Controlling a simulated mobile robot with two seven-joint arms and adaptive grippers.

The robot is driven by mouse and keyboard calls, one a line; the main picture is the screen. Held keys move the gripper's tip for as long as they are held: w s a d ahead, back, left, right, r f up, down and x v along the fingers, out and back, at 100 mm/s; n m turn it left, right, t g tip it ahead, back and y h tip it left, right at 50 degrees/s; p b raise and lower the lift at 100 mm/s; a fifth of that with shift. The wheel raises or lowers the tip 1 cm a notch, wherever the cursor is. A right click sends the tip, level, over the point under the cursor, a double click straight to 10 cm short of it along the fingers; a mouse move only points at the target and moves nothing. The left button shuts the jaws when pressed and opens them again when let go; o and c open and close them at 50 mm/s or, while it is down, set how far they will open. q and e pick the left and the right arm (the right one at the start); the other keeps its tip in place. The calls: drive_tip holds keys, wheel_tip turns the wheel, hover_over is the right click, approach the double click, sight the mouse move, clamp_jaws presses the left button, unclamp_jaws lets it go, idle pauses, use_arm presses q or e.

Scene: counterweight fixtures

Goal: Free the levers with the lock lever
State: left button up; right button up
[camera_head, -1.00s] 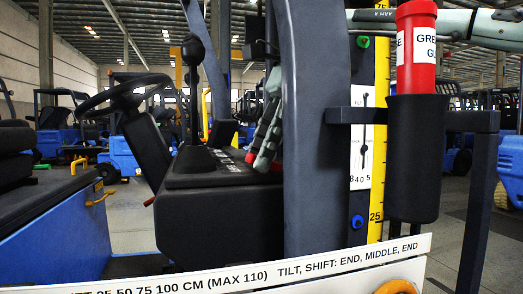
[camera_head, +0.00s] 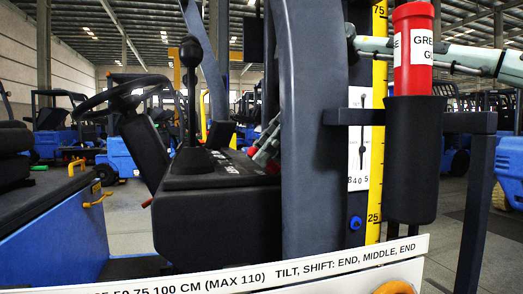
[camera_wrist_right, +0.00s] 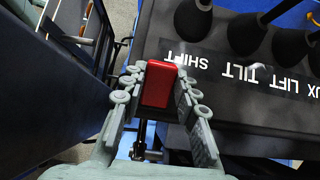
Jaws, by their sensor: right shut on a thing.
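My right gripper (camera_head: 266,146) shows partly behind the dark mast post, low beside the black lever console (camera_head: 215,183). In the right wrist view its fingers (camera_wrist_right: 160,86) are shut on a red block-shaped handle, the lock lever (camera_wrist_right: 158,84), beside the console's edge. Black levers with rubber boots (camera_wrist_right: 247,33) stand in a row on the console, beside the words SHIFT, TILT, LIFT and AUX. In the head view a tall black lever with a ball knob (camera_head: 190,52) stands upright. My left gripper is not in view.
The thick mast post (camera_head: 315,150) stands between the head camera and the gripper. A red grease tube (camera_head: 414,45) sits in a black holder (camera_head: 410,160) at right, beside a yellow scale (camera_head: 375,205). A steering wheel (camera_head: 105,92) is at left. A white sign (camera_head: 230,266) crosses the front.

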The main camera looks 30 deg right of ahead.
drive_tip(key=shift+s+d+t+y, duration=0.1)
drive_tip(key=shift+d+t+y, duration=0.25)
drive_tip(key=shift+y, duration=0.55)
drive_tip(key=shift+d+r+y, duration=0.1)
drive_tip(key=shift+d+y, duration=0.05)
drive_tip(key=shift+y, duration=0.35)
drive_tip(key=y+b, duration=0.1)
drive_tip(key=d+t+y, duration=0.1)
drive_tip(key=y, duration=0.1)
drive_tip(key=shift+s+d+y+b, duration=0.1)
drive_tip(key=shift+s+y+b, duration=0.1)
drive_tip(key=shift+y+b, duration=0.15)
drive_tip(key=y+b, duration=0.1)
drive_tip(key=d+t+y+b, duration=0.1)
drive_tip(key=y, duration=0.1)
drive_tip(key=shift+s+f, duration=0.1)
drive_tip(key=shift+f, duration=0.1)
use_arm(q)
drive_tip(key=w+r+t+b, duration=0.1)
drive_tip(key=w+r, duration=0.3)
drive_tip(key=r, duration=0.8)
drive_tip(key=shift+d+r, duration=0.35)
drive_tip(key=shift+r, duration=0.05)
use_arm(e)
drive_tip(key=shift+d+r+y, duration=0.1)
drive_tip(key=shift+d+y, duration=0.05)
drive_tip(key=shift+y, duration=0.3)
drive_tip(key=o, duration=1.2)
drive_tip(key=shift+c, duration=0.2)
